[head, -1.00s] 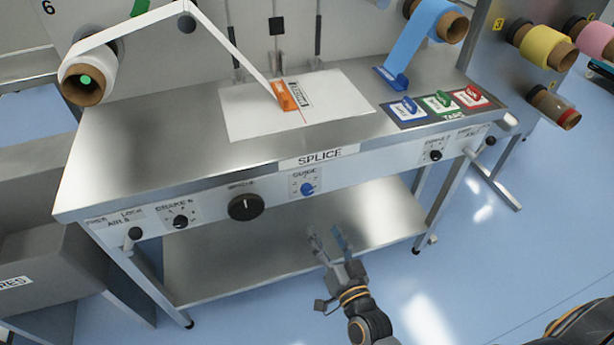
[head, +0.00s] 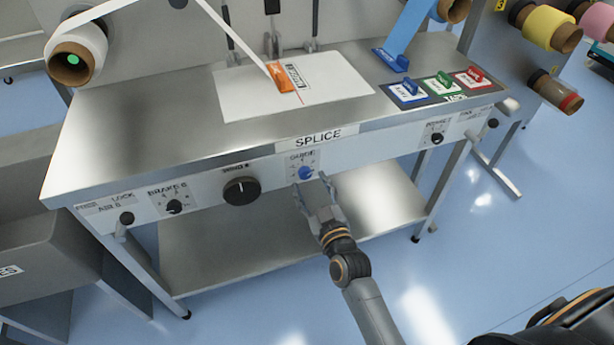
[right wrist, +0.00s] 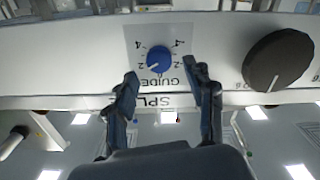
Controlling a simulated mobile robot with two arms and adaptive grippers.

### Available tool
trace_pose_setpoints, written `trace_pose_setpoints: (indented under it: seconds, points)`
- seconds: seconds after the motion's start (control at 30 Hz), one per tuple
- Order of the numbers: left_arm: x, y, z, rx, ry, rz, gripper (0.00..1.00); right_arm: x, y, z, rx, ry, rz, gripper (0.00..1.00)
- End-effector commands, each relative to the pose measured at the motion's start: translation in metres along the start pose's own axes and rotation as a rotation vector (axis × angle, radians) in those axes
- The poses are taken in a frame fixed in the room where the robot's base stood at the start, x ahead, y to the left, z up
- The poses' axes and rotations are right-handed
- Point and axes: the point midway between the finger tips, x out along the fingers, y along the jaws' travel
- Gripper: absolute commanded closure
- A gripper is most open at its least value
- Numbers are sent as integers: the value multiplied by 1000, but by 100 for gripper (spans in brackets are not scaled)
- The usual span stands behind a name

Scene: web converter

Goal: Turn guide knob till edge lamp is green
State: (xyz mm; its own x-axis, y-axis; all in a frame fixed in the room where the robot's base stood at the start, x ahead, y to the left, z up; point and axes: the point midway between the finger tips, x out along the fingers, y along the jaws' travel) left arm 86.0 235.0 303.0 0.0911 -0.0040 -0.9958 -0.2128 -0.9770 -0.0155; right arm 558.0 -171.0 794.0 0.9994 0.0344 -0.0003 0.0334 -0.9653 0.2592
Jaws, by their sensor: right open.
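The blue guide knob (head: 306,173) sits on its GUIDE plate on the front panel of the splice table. It also shows in the right wrist view (right wrist: 158,59), upside down, with its white pointer towards the lower left, near a "2" mark. My right gripper (head: 311,188) is just in front of and below the knob in the head view. In the right wrist view its open fingers (right wrist: 160,75) are spread to either side of the knob's line, apart from it, with nothing between them. I cannot make out an edge lamp. My left gripper is not in view.
A large black knob (head: 241,191) is close beside the guide knob. BRAKE 6 (head: 174,207) and another small black knob (head: 437,138) are farther along the panel. The steel tabletop (head: 160,130) overhangs the panel, and a lower shelf (head: 240,250) lies beneath.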

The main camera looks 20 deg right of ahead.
Motion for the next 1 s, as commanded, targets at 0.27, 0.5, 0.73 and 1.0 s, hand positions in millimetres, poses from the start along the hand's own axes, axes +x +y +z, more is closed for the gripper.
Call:
trace_pose_setpoints:
  seconds: [0.27,0.5,0.73,1.0]
  points:
    - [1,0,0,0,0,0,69,32,0,0,2,0,1,46]
    - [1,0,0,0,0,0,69,35,0,0,2,-1,0,46]
    - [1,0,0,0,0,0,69,35,0,0,2,0,0,73]
    - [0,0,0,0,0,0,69,35,0,0,4,0,0,100]
